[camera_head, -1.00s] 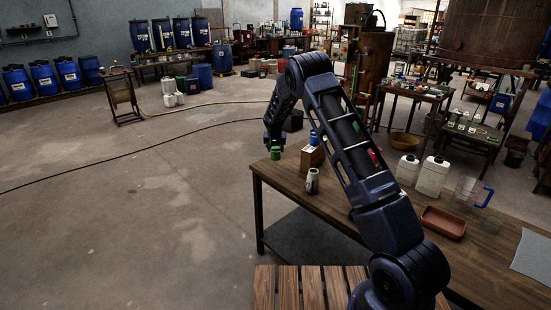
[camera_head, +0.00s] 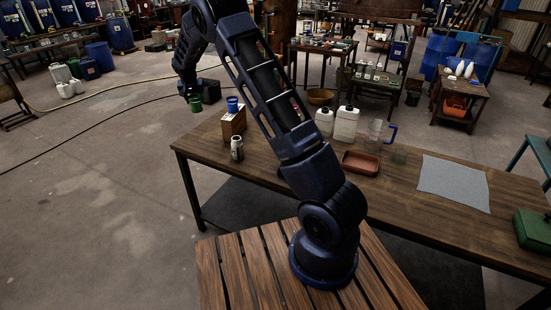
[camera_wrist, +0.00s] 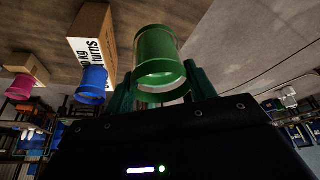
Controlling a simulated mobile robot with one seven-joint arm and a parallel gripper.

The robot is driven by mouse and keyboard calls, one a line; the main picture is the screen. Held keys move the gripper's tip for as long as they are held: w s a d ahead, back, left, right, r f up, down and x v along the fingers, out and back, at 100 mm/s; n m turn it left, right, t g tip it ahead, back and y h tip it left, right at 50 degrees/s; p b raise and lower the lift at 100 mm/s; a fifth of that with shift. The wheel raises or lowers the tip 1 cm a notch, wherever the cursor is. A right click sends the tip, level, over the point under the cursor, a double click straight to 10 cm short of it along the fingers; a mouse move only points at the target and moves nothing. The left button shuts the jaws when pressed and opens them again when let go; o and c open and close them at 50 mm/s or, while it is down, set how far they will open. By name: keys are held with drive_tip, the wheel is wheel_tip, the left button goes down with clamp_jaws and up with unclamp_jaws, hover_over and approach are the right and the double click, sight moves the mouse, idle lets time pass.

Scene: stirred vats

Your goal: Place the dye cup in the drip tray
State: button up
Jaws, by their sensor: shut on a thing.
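My gripper (camera_head: 191,97) is shut on a green cup (camera_head: 196,104), held just off the far left end of the wooden table. In the wrist view the green cup (camera_wrist: 158,55) sits between the two green-tinted fingers (camera_wrist: 160,90). A blue cup (camera_head: 232,104) stands on a box to its right, and it also shows in the wrist view (camera_wrist: 91,84). A pink cup (camera_wrist: 27,86) is in the wrist view and mostly behind my arm in the head view. A shallow reddish-brown tray (camera_head: 361,169) lies on the table right of my arm and looks empty.
The lettered box (camera_head: 233,125) and a small can (camera_head: 237,148) stand near the table's left end. White jugs (camera_head: 346,125) and a clear pitcher (camera_head: 378,135) stand behind the tray. A grey mat (camera_head: 454,184) lies to its right.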

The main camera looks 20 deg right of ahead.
drive_tip(key=s+d+m+g+h, duration=0.1)
drive_tip(key=s+d+m+h, duration=0.1)
drive_tip(key=s+d+m, duration=0.6)
drive_tip(key=s+d+m+g+h, duration=0.15)
drive_tip(key=s+d, duration=0.35)
drive_tip(key=d, duration=0.7)
drive_tip(key=s+d+m+g, duration=0.2)
drive_tip(key=s+d+m, duration=0.3)
drive_tip(key=s+d, duration=0.45)
drive_tip(key=s+d+m+g, duration=0.2)
drive_tip(key=s+d+m, duration=0.4)
drive_tip(key=s, duration=0.6)
drive_tip(key=f, duration=1.9)
drive_tip(key=shift+w+f, duration=0.2)
drive_tip(key=shift+f, duration=0.05)
drive_tip(key=shift+f, duration=0.1)
drive_tip(key=o, duration=1.1)
drive_tip(key=shift+t, duration=0.25)
